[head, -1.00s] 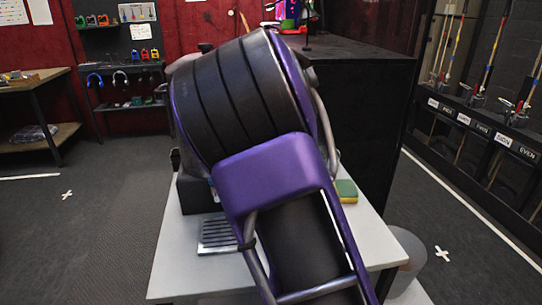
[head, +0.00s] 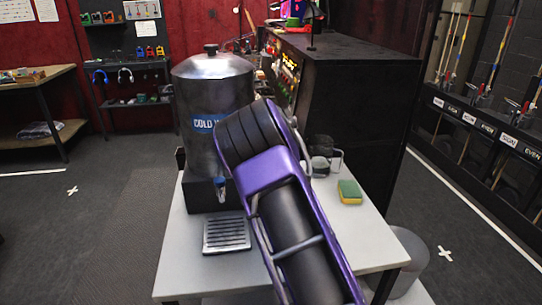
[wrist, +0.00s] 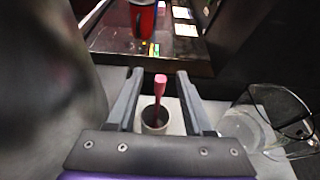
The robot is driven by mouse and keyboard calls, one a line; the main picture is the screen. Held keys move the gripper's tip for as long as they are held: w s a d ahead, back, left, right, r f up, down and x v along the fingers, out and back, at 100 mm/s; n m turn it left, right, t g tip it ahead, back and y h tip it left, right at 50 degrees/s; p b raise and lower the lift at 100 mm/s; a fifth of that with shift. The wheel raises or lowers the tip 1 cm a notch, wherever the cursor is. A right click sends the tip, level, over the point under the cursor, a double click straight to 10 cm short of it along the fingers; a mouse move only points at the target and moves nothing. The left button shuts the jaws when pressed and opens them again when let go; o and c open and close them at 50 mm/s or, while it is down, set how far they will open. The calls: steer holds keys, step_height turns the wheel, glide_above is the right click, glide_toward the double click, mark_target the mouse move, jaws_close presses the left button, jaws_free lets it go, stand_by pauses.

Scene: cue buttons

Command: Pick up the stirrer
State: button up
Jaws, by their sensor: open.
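The stirrer (wrist: 160,86), with a pink-red handle, stands nearly upright in a small grey cup (wrist: 154,125) in the wrist view. My gripper (wrist: 159,74) is open, with one finger on each side of the stirrer's handle in the picture. The handle appears between the fingers with gaps on both sides; I cannot tell how deep it sits between them. In the head view my own arm hides the gripper, the stirrer and the cup.
A clear glass mug (wrist: 250,128) stands right of the cup. On the white table (head: 190,265) are a metal cold-water dispenser (head: 212,88), a drip tray (head: 227,236) and a green-yellow sponge (head: 349,191). A black cabinet (head: 360,110) stands behind.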

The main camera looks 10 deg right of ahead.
steer(key=shift+w+f, duration=0.15)
steer(key=shift+w, duration=0.3)
jaws_close()
stand_by(1.1)
